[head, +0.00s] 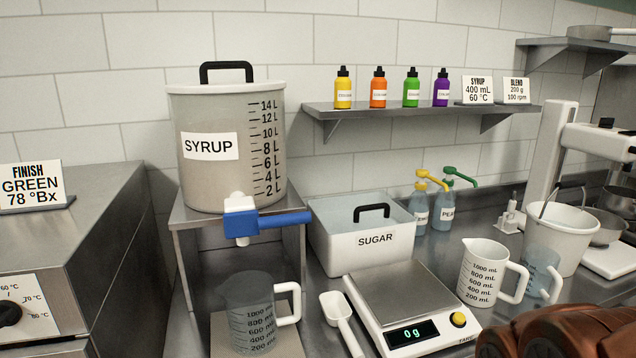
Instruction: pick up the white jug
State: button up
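The white jug (481,274) stands upright on the steel counter, right of the scale, with its handle to the right and volume marks up to 1000 mL on its side. A second, grey see-through jug (250,318) with a white handle stands under the blue-handled tap of the syrup tank. A third, clear bluish jug (541,272) stands right of the white jug, in front of a white bucket. My gripper's fingers are not in view. Brown rounded parts, apparently of my arm, show at the bottom right corner, in front of the counter.
The scale (398,290) reads 0 g, with a white scoop (338,316) on its left. The sugar bin (365,240) and pump bottles (432,205) stand behind. The white bucket (562,232) and a mixer (552,150) are at right. The syrup tank (228,150) sits on a raised stand.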

aim_at(485, 261)
jog(key=z, duration=0.5)
jog(key=k, duration=1.3)
jog(key=u, duration=1)
jog(key=i, duration=1.15)
jog(key=z, duration=0.5)
